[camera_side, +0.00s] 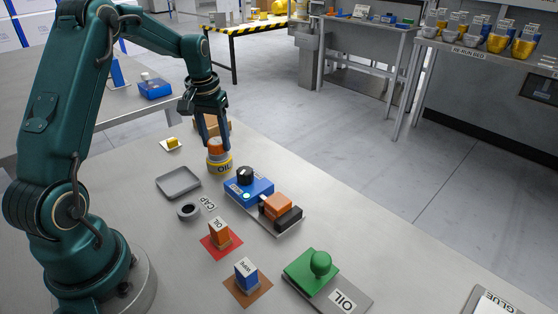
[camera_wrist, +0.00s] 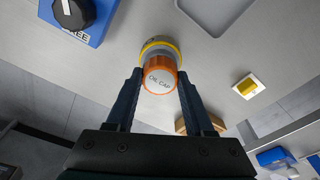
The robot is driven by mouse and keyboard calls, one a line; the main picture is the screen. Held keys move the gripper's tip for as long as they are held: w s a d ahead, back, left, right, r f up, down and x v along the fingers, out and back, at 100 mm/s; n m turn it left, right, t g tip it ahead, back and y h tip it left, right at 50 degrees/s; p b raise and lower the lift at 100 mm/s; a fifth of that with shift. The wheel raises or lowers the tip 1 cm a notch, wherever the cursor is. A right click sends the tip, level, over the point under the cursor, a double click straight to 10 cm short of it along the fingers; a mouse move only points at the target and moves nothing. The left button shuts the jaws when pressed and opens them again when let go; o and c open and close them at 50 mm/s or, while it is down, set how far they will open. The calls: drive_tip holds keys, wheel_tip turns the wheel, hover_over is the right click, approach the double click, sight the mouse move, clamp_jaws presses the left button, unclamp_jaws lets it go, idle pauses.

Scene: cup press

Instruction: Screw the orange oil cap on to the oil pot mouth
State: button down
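The oil pot (camera_side: 219,166), with a yellow band and an OIL label, stands upright on the table in the side view. It also shows in the wrist view beyond the cap, as a yellow ring (camera_wrist: 161,43). The orange oil cap (camera_side: 216,147) sits at the pot's mouth; its top, lettered OIL CAP, faces the wrist camera (camera_wrist: 160,79). My gripper (camera_side: 214,145) points down over the pot, one finger on each side of the cap. In the wrist view the fingertips (camera_wrist: 160,72) appear to close on the cap's sides. The thread is hidden.
A blue unit with a black knob (camera_side: 246,181) stands close to the pot. A grey tray (camera_side: 179,182) and an empty dark ring (camera_side: 188,211) by the CAP label lie nearby. A yellow block (camera_side: 172,142) and a brown block behind the gripper are also close.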

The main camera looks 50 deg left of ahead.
drive_tip(key=m, duration=0.4)
drive_tip(key=shift+m+h, duration=0.3)
drive_tip(key=shift+m, duration=0.7)
drive_tip(key=m, duration=0.3)
drive_tip(key=shift+a, duration=0.1)
drive_tip(key=shift+m+h, duration=0.3)
drive_tip(key=shift+m, duration=1.8)
drive_tip(key=m, duration=0.4)
drive_tip(key=shift+m+h, duration=0.3)
drive_tip(key=shift+m, duration=0.1)
drive_tip(key=shift+c, duration=1)
unclamp_jaws()
